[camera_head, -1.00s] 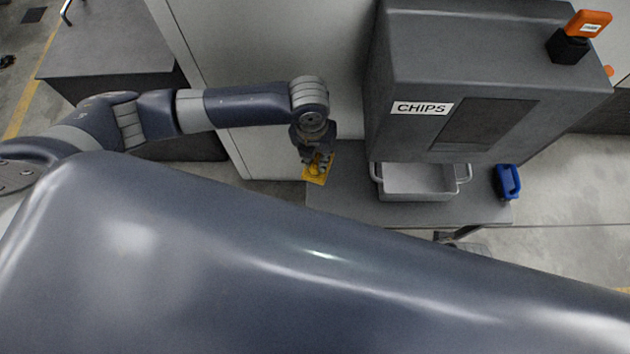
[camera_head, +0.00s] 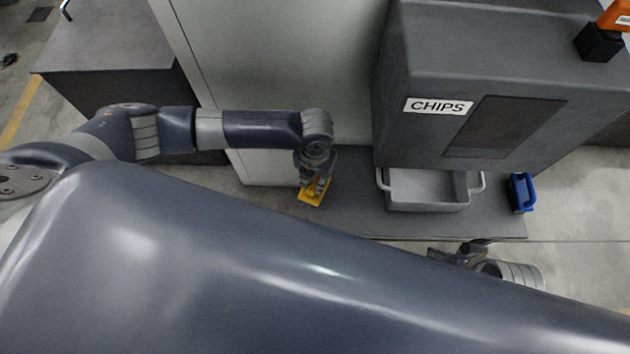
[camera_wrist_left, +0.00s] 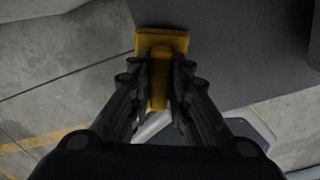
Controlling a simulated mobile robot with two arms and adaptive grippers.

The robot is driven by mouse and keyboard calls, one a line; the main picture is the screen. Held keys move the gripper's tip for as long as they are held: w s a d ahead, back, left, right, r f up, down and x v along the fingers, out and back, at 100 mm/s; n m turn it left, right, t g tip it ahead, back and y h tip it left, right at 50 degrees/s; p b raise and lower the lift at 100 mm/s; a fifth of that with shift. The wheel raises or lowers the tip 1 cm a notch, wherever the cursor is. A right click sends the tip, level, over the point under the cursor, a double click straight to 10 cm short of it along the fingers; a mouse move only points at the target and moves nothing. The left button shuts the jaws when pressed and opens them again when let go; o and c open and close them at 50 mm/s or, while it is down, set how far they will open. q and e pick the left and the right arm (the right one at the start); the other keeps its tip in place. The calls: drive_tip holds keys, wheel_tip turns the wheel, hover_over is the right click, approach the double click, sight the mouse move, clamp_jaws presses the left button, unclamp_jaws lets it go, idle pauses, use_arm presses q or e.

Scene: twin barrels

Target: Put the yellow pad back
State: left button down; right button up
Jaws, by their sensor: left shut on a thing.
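The yellow pad (camera_head: 313,191) is at the left end of the grey bench top in the head view. My left gripper (camera_head: 315,181) points down over it and is shut on its raised grip. In the left wrist view the yellow pad (camera_wrist_left: 161,41) lies ahead of the fingers, and my left gripper (camera_wrist_left: 159,88) has a finger on each side of its upright grip. Whether the pad touches the bench top cannot be told. My right gripper (camera_head: 440,256) shows only in part at the bench's front edge, and its fingers are unclear.
A grey bench (camera_head: 365,222) carries a light grey tray (camera_head: 427,204) under a dark machine labelled CHIPS (camera_head: 425,60). A blue-handled pad (camera_head: 522,192) stands at the bench's right end. An orange item (camera_head: 615,15) sits on the machine. Bare bench lies between yellow pad and tray.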

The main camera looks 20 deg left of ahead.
use_arm(q)
drive_tip(key=shift+f, duration=0.7)
use_arm(e)
drive_tip(key=shift+f, duration=0.25)
use_arm(q)
drive_tip(key=c, duration=1.5)
unclamp_jaws()
